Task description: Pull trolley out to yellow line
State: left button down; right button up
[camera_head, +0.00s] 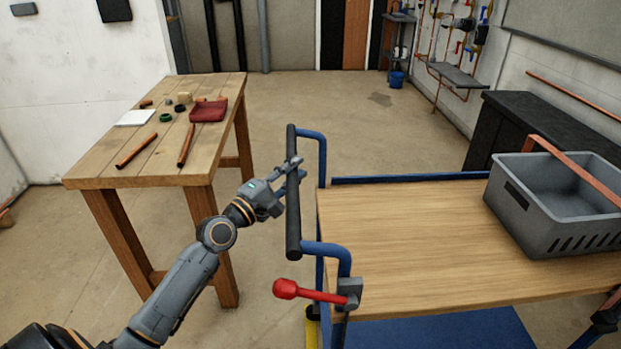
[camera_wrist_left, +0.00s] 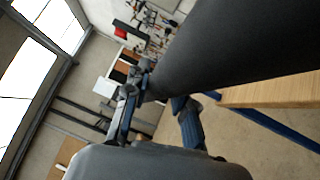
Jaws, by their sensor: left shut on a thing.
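The trolley has a wooden top (camera_head: 410,235), a blue frame and a black push handle (camera_head: 292,215) at its left end. My left gripper (camera_head: 291,178) is shut on the handle bar, above its middle. A red-knobbed lever (camera_head: 287,289) sticks out leftward below the handle.
A grey crate (camera_head: 560,235) with a copper pipe across it stands on the trolley's right end. A black cabinet (camera_head: 535,125) stands behind right. The floor between bench and trolley is clear.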

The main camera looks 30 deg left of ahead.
pick_arm(q)
jog(key=shift+s+a+f, duration=0.15)
jog(key=shift+s+a, duration=0.25)
jog(key=shift+a, duration=0.2)
jog(key=c, duration=1.5)
grip_release()
jog(key=o, duration=0.4)
jog(key=shift+a, duration=0.15)
jog(key=shift+s+a, duration=0.1)
jog(key=shift+s, duration=0.05)
jog(key=v, duration=1.2)
